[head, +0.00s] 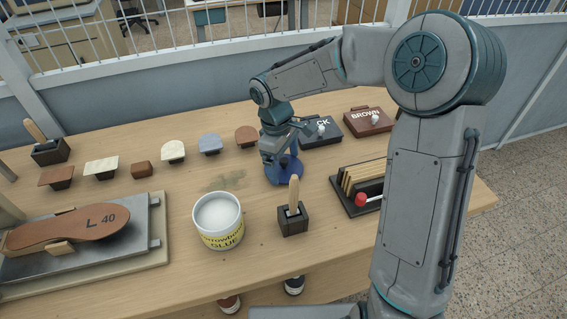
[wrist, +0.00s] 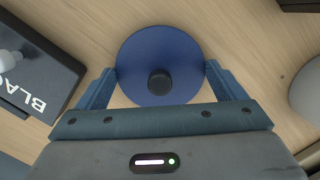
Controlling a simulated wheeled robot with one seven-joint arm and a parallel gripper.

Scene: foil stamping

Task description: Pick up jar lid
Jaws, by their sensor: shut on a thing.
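The jar lid is a round blue disc with a black knob; it shows in the wrist view (wrist: 135,60) between my fingers and in the head view (head: 287,174) below my gripper. My gripper (head: 274,155) is shut on the lid, with one finger at each side of its rim. I cannot tell whether the lid rests on the table or is slightly raised. The open jar (head: 218,226), white with a yellow glue label, stands upright to the left and nearer the front. Its pale contents show at the top.
A brush in a dark holder (head: 293,222) stands just in front of the lid. Several stamps line the back left; a sole rests on a metal plate (head: 140,236).

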